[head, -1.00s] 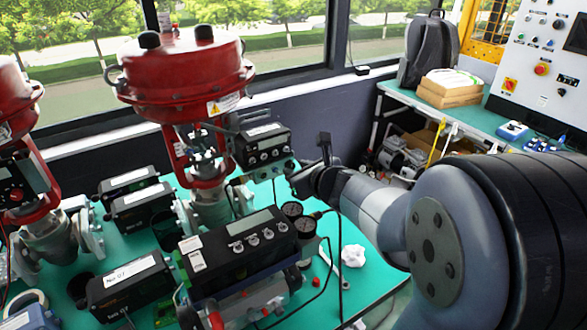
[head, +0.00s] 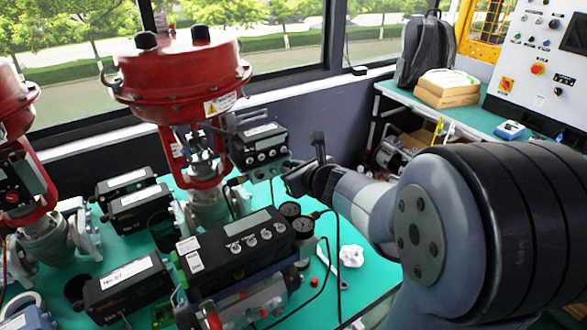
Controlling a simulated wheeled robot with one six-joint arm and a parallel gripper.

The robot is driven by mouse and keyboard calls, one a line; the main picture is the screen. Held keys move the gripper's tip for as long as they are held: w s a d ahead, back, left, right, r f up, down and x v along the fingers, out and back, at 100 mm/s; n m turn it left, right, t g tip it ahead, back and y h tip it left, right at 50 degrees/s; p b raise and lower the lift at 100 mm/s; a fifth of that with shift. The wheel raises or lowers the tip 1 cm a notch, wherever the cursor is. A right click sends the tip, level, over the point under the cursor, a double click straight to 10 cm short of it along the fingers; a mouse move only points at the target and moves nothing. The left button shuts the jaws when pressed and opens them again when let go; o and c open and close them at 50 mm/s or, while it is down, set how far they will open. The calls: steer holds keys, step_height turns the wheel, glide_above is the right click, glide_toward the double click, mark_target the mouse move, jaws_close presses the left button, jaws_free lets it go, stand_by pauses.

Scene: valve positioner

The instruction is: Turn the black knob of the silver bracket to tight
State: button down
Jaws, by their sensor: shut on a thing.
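My gripper (head: 288,180) is at the lower right side of the black positioner (head: 262,146), which is mounted on the red valve (head: 180,78). It is shut, with its fingertips up against the small parts below and beside the positioner. The black knob and the silver bracket are too small and too covered by my gripper to make out clearly there. The thing between the jaws is probably the knob. The knob's turning angle cannot be read.
A large black positioner with gauges (head: 245,245) stands in front, below my gripper. Several black boxes and a second red valve (head: 8,85) are at the left. A white crumpled piece (head: 351,256) lies on the green bench (head: 365,285). The bench around it is partly free.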

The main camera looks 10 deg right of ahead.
steer(key=shift+r, duration=0.1)
steer(key=shift+d+m+g+y+p, duration=0.2)
steer(key=shift+m+g+y+p, duration=0.1)
steer(key=shift+m+y+p, duration=0.8)
steer(key=m, duration=0.1)
steer(key=m+y, duration=0.2)
steer(key=m, duration=0.1)
steer(key=shift+w+d+f+p, duration=0.15)
steer(key=shift+d+f+p, duration=0.1)
steer(key=shift+p, duration=0.05)
steer(key=m+y+b, duration=0.1)
steer(key=m+b, duration=0.1)
steer(key=m, duration=0.1)
steer(key=m+t+y+b, duration=0.1)
steer(key=m+b, duration=0.1)
steer(key=m, duration=0.1)
steer(key=f+m+y+b, duration=0.1)
steer(key=m+y+b, duration=0.1)
steer(key=m, duration=0.1)
steer(key=shift+d, duration=0.15)
steer(key=c, duration=1.5)
jaws_free()
steer(key=shift+r, duration=0.1)
